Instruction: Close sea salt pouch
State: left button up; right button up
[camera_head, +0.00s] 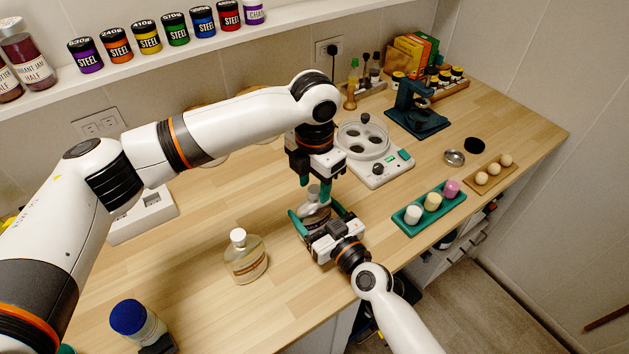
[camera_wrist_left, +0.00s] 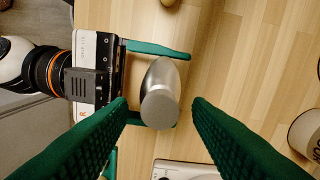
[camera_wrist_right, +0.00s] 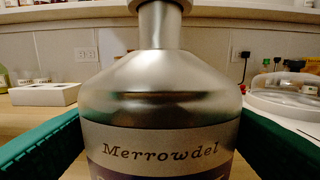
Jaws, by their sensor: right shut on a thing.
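No pouch shows clearly in any view. My right gripper (camera_head: 318,218) is shut on a silvery bottle (camera_head: 316,204) labelled "Merrowdel", with one finger on each side of its body. The bottle fills the right wrist view (camera_wrist_right: 160,85), standing upright, its top cut off. My left gripper (camera_head: 317,180) points down from above the bottle. In the left wrist view its green fingers are wide apart, and the bottle's round grey top (camera_wrist_left: 160,108) shows between them, touching neither. The bottle's base is hidden in the head view.
A clear bottle with a white cap (camera_head: 246,262) stands left of my grippers. A white scale (camera_head: 376,166) is behind them. A green tray (camera_head: 420,222) with small jars is to the right. A blue-lidded jar (camera_head: 128,316) is front left.

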pick_arm(q)
jog(key=shift+r, duration=2.25)
jog(key=shift+c, duration=0.4)
